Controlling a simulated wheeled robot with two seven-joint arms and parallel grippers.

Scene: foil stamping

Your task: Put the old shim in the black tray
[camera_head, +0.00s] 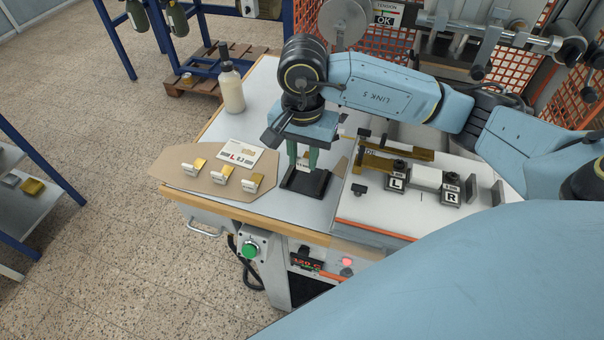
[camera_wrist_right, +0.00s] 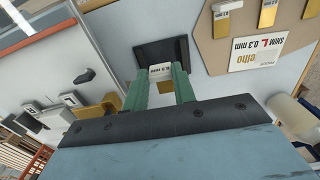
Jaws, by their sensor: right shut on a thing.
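My right gripper (camera_head: 303,168) points down over the black tray (camera_head: 296,187) on the table. Its green fingers are shut on a small shim with a white label (camera_head: 303,161). In the right wrist view, the shim's white label (camera_wrist_right: 160,72) shows between the fingertips (camera_wrist_right: 160,78), in front of the black tray (camera_wrist_right: 152,50). Part of the tray is hidden behind the fingers and shim. I cannot tell whether the shim touches the tray floor. My left gripper is not in view.
Left of the tray, a brown board (camera_head: 187,153) holds three tagged brass shims and a printed card (camera_head: 238,153). Right of it stand blocks marked L (camera_head: 397,183) and R (camera_head: 450,197) on a white machine bed. A bottle (camera_head: 231,90) stands behind.

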